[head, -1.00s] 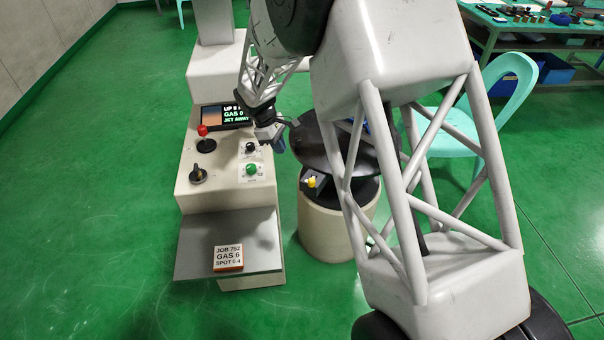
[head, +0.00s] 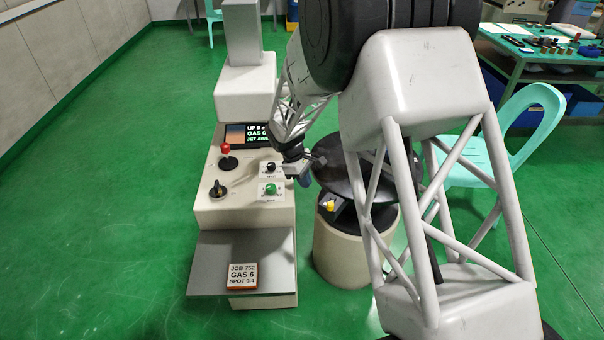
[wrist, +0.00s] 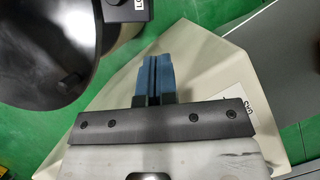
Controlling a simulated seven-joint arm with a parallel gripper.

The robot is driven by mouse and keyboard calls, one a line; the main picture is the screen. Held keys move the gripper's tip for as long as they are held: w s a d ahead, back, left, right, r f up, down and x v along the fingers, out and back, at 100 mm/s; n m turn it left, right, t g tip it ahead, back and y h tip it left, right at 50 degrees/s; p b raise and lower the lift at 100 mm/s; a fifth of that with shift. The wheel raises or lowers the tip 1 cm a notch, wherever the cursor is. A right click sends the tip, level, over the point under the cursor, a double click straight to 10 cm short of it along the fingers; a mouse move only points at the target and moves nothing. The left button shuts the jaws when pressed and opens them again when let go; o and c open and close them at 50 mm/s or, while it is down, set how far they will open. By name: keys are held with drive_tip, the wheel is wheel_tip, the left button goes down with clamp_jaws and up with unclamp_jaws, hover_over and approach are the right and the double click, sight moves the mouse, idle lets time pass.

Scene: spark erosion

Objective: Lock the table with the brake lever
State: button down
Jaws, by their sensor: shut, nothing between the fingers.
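The round dark table (head: 345,180) stands on a cream pedestal (head: 345,255), right of the console. A dark block with a yellow knob (head: 330,206) sits at its front, below the disc; I cannot tell for sure if this is the brake lever. My gripper (head: 305,179) is between the console's right edge and the disc's left edge. In the wrist view its blue fingers (wrist: 156,76) are together with nothing held, above the cream console top. The dark disc (wrist: 50,50) is at upper left there, apart from the fingers. My arm hides the disc's right part.
The console (head: 240,205) carries a red-topped joystick (head: 226,160), black dial (head: 217,189), green knob (head: 270,188) and screen (head: 247,137). A turquoise chair (head: 525,120) stands right. Floor at left is clear.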

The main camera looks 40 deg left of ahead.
drive_tip(key=w+d+f, duration=0.1)
drive_tip(key=d+f, duration=0.3)
drive_tip(key=d, duration=0.1)
drive_tip(key=shift+w+d+f, duration=0.3)
drive_tip(key=shift+d+f, duration=0.1)
